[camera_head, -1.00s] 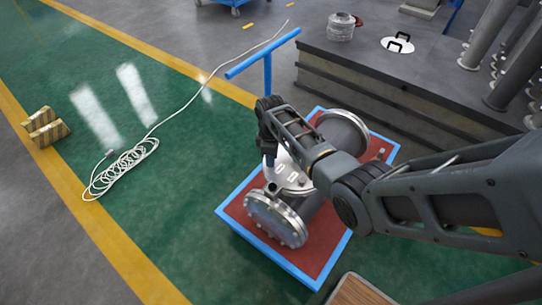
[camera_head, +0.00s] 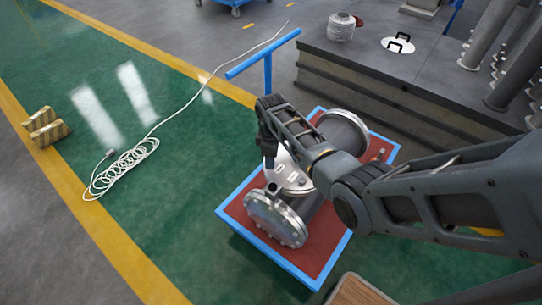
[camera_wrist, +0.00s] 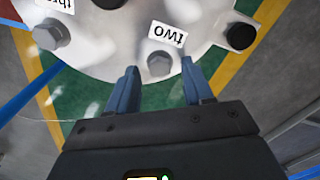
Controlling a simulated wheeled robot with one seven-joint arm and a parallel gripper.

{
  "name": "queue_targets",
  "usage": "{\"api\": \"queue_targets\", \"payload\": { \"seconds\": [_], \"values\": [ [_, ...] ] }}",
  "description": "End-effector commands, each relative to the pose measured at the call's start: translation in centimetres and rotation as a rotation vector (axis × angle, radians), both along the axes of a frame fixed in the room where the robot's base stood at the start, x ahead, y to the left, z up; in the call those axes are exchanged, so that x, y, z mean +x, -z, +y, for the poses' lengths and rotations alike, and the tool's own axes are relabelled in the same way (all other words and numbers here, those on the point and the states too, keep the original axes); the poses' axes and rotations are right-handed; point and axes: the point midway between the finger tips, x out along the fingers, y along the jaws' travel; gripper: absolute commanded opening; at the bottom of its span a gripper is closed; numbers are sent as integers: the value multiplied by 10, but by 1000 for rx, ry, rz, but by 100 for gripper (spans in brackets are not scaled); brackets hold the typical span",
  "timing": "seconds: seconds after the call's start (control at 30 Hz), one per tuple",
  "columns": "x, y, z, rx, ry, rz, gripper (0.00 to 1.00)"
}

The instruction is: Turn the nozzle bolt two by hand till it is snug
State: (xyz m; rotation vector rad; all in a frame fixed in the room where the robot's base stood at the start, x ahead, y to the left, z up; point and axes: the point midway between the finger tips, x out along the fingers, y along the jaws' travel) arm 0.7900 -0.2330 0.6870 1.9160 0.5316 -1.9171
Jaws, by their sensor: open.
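The flanged shell (camera_head: 283,222) lies on a cart with a red top. In the wrist view its pale nozzle flange (camera_wrist: 110,45) carries the label "two" upside down. Nozzle bolt two (camera_wrist: 159,65) has a grey hex head just below that label, at the flange edge. My gripper (camera_wrist: 158,82) is open, with one blue finger on each side of bolt two's position. I cannot tell whether the fingers touch the bolt. In the head view my gripper (camera_head: 268,160) is over the flange, and bolt two cannot be made out there.
Another grey bolt (camera_wrist: 50,34) sits at the left by a partly cut-off label, and a dark bolt (camera_wrist: 240,36) sits at the right. The cart (camera_head: 330,262) has a blue frame and handle (camera_head: 262,54). A white cable (camera_head: 125,165) coils on the green floor.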

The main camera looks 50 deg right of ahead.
Motion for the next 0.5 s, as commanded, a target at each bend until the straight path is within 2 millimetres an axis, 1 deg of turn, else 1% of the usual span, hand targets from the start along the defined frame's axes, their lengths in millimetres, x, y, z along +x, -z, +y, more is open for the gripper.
{"api": "queue_targets", "payload": {
  "seconds": [0.3,0.5],
  "values": [
    [1,-48,0,-1,0,-4,51],
    [0,-70,0,-1,0,-2,51]
  ]
}}
